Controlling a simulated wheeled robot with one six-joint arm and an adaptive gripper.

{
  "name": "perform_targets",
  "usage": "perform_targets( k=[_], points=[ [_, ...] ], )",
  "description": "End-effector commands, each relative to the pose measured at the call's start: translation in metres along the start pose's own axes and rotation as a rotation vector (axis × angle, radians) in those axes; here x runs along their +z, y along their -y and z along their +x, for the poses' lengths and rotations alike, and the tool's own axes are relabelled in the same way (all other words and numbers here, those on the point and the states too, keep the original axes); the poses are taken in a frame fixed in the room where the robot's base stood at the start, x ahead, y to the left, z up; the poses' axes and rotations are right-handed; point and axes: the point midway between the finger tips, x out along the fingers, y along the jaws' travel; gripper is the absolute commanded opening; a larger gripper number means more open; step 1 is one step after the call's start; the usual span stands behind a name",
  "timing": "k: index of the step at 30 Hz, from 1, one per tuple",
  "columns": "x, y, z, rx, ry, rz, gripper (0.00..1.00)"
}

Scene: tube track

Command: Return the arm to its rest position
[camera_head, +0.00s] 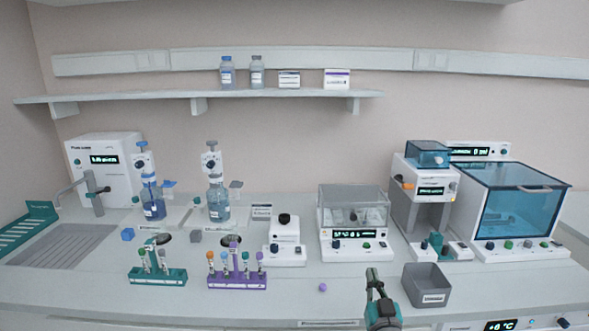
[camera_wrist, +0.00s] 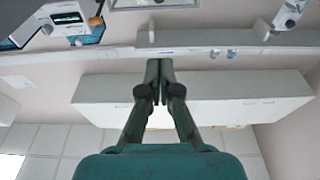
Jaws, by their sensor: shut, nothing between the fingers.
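My gripper (camera_head: 372,273) is at the front of the bench in the head view, left of the grey bin, with its fingers pointing up and away. In the wrist view my gripper (camera_wrist: 161,64) shows its two dark fingers meeting at the tips, shut with nothing between them. The wrist view looks toward the wall and shelf, which appear upside down. Most of my arm is outside the head view.
A grey bin (camera_head: 427,284) stands just right of my gripper. A small purple cap (camera_head: 323,287) lies to its left. A purple rack (camera_head: 237,281) and a teal rack (camera_head: 158,276) hold tubes. A clear-lidded machine (camera_head: 354,222) stands behind. The front bench between purple rack and gripper is mostly clear.

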Motion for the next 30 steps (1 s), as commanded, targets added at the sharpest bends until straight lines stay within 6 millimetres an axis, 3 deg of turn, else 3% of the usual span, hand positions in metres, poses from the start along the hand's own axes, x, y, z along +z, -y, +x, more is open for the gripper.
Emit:
perform_targets(
  k=[11, 21, 30],
  points=[
    [0.047, 0.001, -0.071, 0.002, 0.056, 0.001, 0.0],
    [0.098, 0.003, -0.2, 0.005, 0.147, 0.002, 0.0],
    [0.113, 0.004, -0.316, 0.006, 0.232, 0.002, 0.0]
  ],
)
